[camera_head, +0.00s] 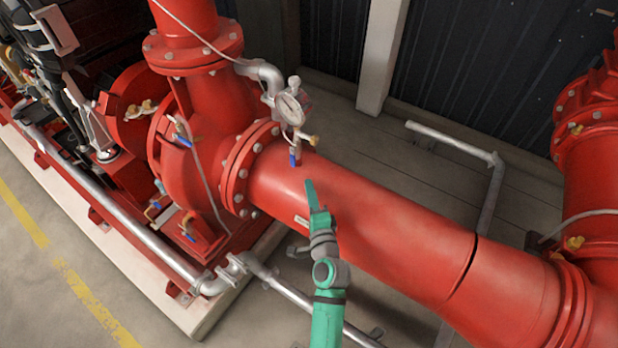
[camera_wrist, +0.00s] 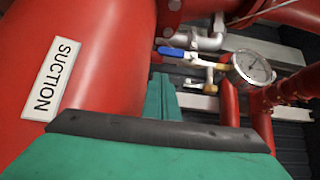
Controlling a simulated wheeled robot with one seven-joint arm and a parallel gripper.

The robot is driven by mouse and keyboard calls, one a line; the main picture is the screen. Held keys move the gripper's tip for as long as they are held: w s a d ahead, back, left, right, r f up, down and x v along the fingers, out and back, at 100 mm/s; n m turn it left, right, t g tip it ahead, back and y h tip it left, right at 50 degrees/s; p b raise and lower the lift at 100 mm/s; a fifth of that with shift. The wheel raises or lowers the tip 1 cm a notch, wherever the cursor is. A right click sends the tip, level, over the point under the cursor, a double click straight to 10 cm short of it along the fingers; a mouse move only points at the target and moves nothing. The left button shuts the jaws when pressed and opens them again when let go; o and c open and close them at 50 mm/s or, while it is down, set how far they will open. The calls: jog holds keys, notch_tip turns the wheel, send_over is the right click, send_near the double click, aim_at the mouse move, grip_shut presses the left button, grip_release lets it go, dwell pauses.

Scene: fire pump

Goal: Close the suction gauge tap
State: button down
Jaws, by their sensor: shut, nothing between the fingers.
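The suction gauge (camera_head: 290,108) is a round white dial on a short stem on top of the large red pipe. Its tap has a blue handle (camera_head: 293,158) just below the dial, hanging downward in the head view. In the wrist view the dial (camera_wrist: 252,67) is at the upper right, and the blue tap handle (camera_wrist: 171,52) points left from the brass tap body (camera_wrist: 208,64). My green gripper (camera_head: 312,194) is shut and empty. It is over the red pipe, below and apart from the tap handle. In the wrist view its fingers (camera_wrist: 161,95) point up toward the handle.
A white SUCTION label (camera_wrist: 52,79) is on the red suction pipe (camera_head: 380,225). The red pump casing (camera_head: 205,115) stands left of the gauge. A grey pipe (camera_head: 450,142) stands behind on the floor. Open air lies above the pipe right of the gauge.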

jog(key=s, duration=0.2)
jog(key=s+d, duration=0.1)
jog(key=s, duration=0.3)
jog(key=shift+d+f, duration=0.15)
jog(key=shift+d, duration=0.2)
